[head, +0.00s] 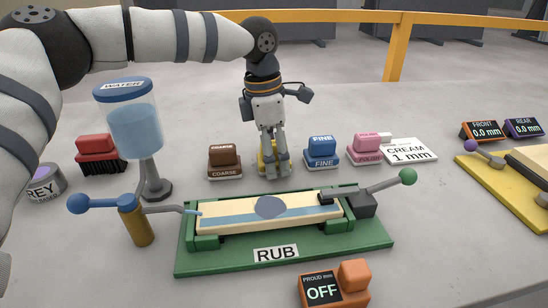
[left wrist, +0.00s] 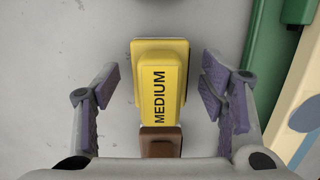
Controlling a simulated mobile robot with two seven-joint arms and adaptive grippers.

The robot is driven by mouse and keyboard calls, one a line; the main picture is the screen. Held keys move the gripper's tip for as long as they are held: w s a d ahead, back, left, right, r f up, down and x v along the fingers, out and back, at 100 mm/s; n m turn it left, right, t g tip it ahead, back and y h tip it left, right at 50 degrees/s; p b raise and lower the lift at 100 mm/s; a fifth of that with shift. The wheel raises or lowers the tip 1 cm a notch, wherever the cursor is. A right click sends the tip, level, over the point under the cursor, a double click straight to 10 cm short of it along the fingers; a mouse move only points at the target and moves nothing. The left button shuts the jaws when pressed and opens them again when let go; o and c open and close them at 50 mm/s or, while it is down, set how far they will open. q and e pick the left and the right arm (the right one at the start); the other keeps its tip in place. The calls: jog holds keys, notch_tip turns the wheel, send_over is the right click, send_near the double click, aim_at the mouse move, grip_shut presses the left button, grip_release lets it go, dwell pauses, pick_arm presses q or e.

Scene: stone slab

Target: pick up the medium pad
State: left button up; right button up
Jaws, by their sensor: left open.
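The yellow medium pad (left wrist: 161,84) lies on the grey slab and its top reads MEDIUM in the left wrist view. In the head view only yellow bits of the medium pad (head: 262,158) show behind my left gripper (head: 273,172). In the left wrist view my left gripper (left wrist: 160,90) is open, with one finger on each side of the pad and gaps between fingers and pad. A brown block shows at the pad's near end in that view. My right gripper is not in view.
The brown coarse pad (head: 224,160) stands left of the gripper, the blue fine pad (head: 322,152) and pink polish pad (head: 366,150) to its right. The green rub fixture (head: 285,262) lies just in front. A water dispenser (head: 135,130) stands left, beneath my arm.

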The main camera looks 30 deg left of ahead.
aim_at(274, 145)
pick_arm(q)
jog(key=shift+r, duration=0.1)
jog(key=c, duration=1.3)
jog(key=shift+r, duration=0.1)
jog(key=r, duration=0.2)
jog(key=s+r, duration=0.1)
jog(key=r, duration=0.1)
jog(key=shift+d+r+p, duration=0.1)
jog(key=shift+r+p, duration=0.15)
jog(key=shift+p, duration=0.05)
jog(key=s+d+r+p, duration=0.2)
jog(key=s+r, duration=0.6)
jog(key=s, duration=0.5)
jog(key=shift+r+p, duration=0.15)
jog(key=shift+p, duration=0.3)
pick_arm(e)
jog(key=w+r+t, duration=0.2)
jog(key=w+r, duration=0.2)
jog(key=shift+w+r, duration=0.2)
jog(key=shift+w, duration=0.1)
